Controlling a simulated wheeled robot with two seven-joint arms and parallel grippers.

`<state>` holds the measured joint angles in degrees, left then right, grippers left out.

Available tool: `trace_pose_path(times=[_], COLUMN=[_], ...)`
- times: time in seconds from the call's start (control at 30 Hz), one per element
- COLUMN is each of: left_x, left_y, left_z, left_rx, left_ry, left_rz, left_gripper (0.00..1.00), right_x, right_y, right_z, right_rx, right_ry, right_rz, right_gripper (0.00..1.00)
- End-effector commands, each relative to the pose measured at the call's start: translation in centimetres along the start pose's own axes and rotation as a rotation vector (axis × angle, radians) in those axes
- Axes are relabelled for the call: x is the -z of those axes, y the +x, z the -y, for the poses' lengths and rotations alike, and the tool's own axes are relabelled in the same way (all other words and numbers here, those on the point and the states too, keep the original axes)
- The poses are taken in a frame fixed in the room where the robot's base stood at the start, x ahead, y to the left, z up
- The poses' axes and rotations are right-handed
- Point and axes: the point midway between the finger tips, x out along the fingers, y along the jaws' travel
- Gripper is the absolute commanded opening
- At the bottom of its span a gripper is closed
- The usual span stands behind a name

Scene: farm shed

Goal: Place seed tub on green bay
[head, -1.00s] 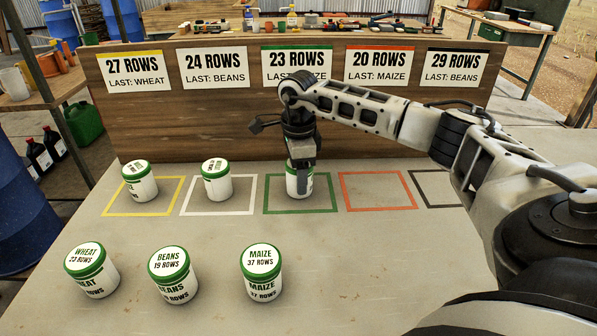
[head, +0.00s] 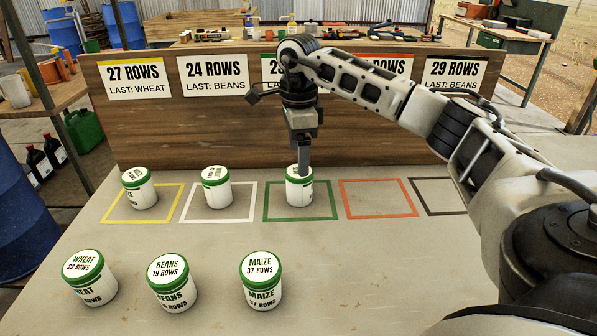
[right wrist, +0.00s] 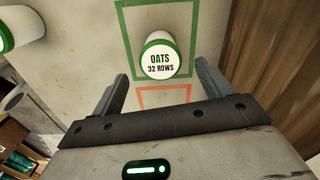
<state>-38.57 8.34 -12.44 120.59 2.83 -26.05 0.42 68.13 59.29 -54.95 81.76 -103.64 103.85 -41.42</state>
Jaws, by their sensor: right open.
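A white seed tub with a green-rimmed lid (head: 299,192) stands upright inside the green bay outline (head: 265,217), near its middle. In the right wrist view its lid (right wrist: 160,62) reads "OATS 32 ROWS", and the green outline (right wrist: 123,40) runs around it. My right gripper (head: 303,170) is over this tub, pointing down. In the right wrist view its two fingers (right wrist: 161,84) are spread apart, with nothing held between them. A finger hides part of the lid in the head view. My left gripper is not in view.
Tubs stand in the yellow bay (head: 109,220) and white bay (head: 187,219). The red bay (head: 412,215) and black bay (head: 462,212) look empty. Wheat (head: 91,281), beans (head: 172,285) and maize (head: 262,284) tubs stand in front. A wooden sign board (head: 225,135) rises behind the bays.

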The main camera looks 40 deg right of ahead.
Motion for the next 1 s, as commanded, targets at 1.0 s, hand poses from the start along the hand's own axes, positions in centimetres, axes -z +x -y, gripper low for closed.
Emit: trace_pose_path(times=[1.0], left_x=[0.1], left_y=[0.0], left_z=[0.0], left_rx=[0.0], left_ry=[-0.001], left_rz=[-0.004], left_gripper=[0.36], right_x=[0.0], right_y=[-4.3], right_z=[0.0], right_rx=[0.0], right_ry=[0.0], right_rz=[0.0], right_gripper=[0.78])
